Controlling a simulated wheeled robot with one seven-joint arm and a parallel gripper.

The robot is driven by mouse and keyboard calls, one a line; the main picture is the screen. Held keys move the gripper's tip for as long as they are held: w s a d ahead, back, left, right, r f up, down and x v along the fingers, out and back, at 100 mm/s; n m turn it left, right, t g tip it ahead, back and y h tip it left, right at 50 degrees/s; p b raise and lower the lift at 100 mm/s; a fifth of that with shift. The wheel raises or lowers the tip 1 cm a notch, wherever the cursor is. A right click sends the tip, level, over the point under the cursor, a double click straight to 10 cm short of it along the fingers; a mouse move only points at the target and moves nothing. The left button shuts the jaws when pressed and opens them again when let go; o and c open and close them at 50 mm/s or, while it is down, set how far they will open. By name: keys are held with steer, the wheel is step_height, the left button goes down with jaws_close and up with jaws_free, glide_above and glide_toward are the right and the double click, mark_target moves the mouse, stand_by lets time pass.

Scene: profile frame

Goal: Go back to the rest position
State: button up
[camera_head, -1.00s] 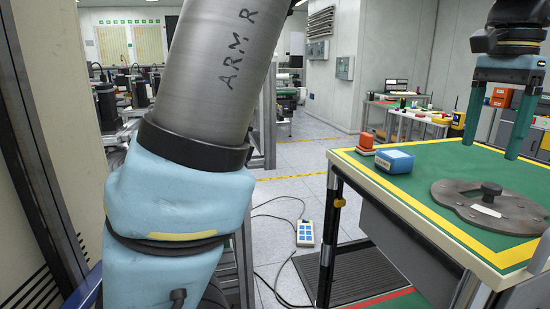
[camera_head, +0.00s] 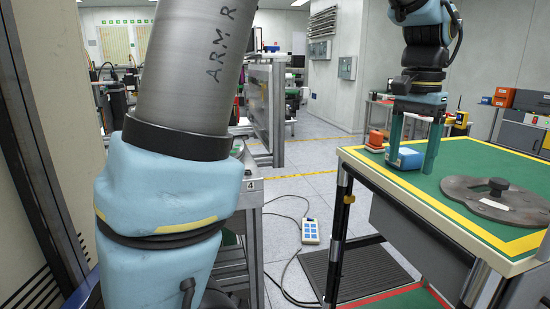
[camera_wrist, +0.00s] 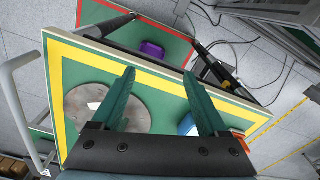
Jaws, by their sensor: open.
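My gripper (camera_head: 412,158) hangs above the green table (camera_head: 455,215), fingers pointing down, apart, with nothing held between them. In the head view its fingers overlap the blue box (camera_head: 405,160) on the table's far left part; I cannot tell the exact gap. In the wrist view my gripper (camera_wrist: 160,78) shows both green fingers spread wide. There the blue box (camera_wrist: 187,124) is partly hidden behind the right finger. The rest position itself is not marked in any view.
A round grey metal plate (camera_head: 465,190) with a dark knob (camera_head: 498,184) lies on the table. A purple item (camera_wrist: 152,50) sits lower down beside the table. A control pendant (camera_head: 310,231) and cables lie on the floor.

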steer(key=w+a+f+n, duration=0.3)
steer(key=a+f, duration=0.2)
steer(key=a, duration=0.4)
steer(key=w+a+f+n, duration=0.2)
steer(key=w+a+f, duration=0.15)
steer(key=a, duration=0.55)
steer(key=s+a+f+n, duration=0.2)
steer(key=s+a+f, duration=0.1)
steer(key=a, duration=0.4)
steer(key=s+a+f+n+t, duration=0.1)
steer(key=s+a+f+n, duration=0.2)
steer(key=a+f, duration=0.2)
steer(key=a, duration=0.2)
steer(key=shift+a, duration=0.4)
